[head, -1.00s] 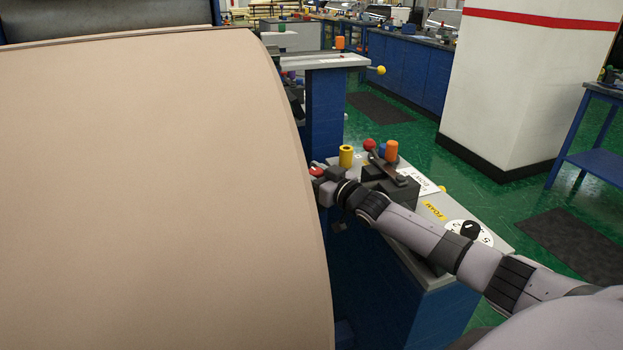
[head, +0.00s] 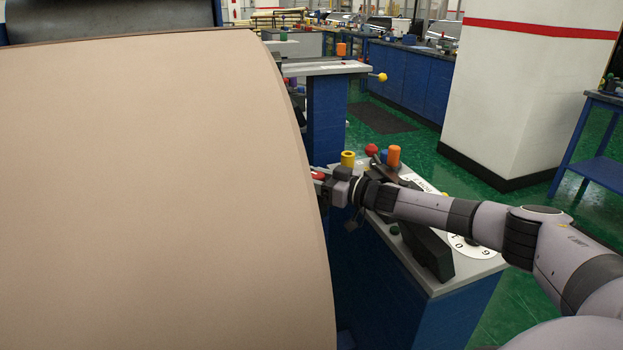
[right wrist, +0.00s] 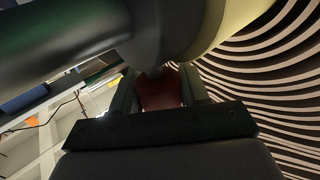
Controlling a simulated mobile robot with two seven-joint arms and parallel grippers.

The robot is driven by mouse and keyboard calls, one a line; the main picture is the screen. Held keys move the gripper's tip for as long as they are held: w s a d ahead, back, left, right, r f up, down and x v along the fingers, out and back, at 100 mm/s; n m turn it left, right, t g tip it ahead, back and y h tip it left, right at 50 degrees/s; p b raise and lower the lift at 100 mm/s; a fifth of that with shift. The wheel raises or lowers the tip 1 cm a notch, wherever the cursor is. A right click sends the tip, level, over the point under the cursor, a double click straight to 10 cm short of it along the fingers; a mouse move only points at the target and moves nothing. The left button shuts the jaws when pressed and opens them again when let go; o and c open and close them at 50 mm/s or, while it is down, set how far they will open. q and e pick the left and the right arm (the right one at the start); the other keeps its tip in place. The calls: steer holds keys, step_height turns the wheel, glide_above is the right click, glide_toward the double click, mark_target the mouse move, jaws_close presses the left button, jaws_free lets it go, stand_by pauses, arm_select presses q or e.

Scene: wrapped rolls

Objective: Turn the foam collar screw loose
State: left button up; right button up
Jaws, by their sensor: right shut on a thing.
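The red collar screw (right wrist: 162,92) sits between the two fingers of my right gripper (right wrist: 160,98) in the right wrist view. The gripper is shut on it. The screw meets a dark grey collar (right wrist: 165,40) just beyond the fingertips. In the head view the red screw (head: 318,175) shows as a small patch at the right edge of the big roll, with my right gripper (head: 328,184) at it. The roll hides most of the collar there. My left gripper is in neither view.
The large tan roll (head: 150,190) fills the left of the head view. A grey-topped blue stand (head: 465,270) with a lever, a yellow cup (head: 347,158) and an orange cylinder (head: 393,156) lies under and behind my right arm. Green floor is clear beyond.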

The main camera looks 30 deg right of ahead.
stand_by(0.6)
steer(key=o, duration=1)
steer(key=shift+c, duration=0.2)
step_height(320, 180, up, 20)
steer(key=p, duration=0.5)
